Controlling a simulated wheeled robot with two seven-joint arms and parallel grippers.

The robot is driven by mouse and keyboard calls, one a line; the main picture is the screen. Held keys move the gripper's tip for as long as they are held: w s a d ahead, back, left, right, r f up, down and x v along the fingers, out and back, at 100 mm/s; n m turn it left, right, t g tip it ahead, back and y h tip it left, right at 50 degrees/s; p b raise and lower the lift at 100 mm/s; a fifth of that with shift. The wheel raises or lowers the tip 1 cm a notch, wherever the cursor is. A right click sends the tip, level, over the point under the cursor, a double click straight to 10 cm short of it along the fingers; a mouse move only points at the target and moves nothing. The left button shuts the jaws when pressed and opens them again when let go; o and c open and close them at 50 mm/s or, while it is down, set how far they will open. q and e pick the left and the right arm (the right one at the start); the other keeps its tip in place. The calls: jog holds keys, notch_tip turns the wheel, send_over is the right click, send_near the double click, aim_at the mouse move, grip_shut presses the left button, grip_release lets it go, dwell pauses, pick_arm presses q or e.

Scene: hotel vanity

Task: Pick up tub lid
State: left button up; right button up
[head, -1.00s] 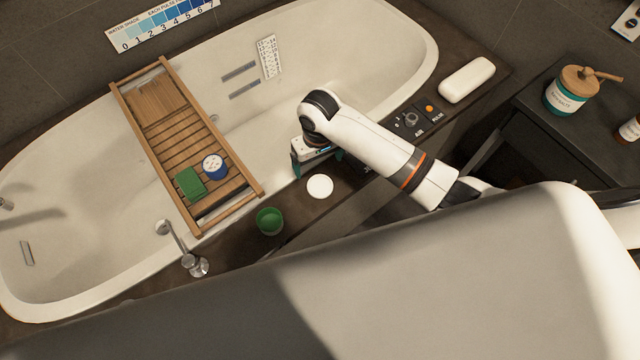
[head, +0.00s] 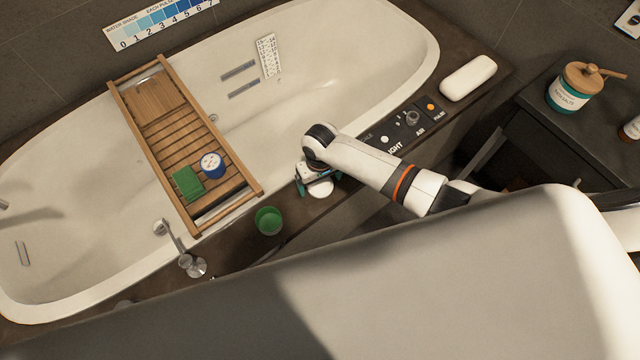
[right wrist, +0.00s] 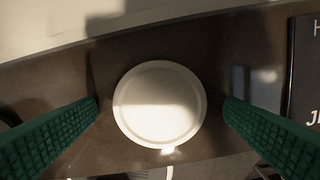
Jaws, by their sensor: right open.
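The tub lid, a round white disc (right wrist: 159,104), lies flat on the dark tub ledge in the right wrist view. In the head view the lid (head: 321,189) is partly covered by my right gripper (head: 318,186). My right gripper is open above the lid, with its green ridged fingers (right wrist: 160,118) on either side of it. Both fingers appear apart from the lid. My left gripper is not in view.
A green cup (head: 268,221) stands on the ledge left of the lid. A wooden bath tray (head: 153,130) spans the tub, holding a green block (head: 187,183) and a blue-and-white round item (head: 211,164). A control panel (head: 413,119) lies to the right.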

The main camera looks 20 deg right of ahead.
jog(key=shift+f, duration=0.15)
jog(key=shift+c, duration=0.4)
jog(key=c, duration=0.9)
jog(key=shift+c, duration=0.2)
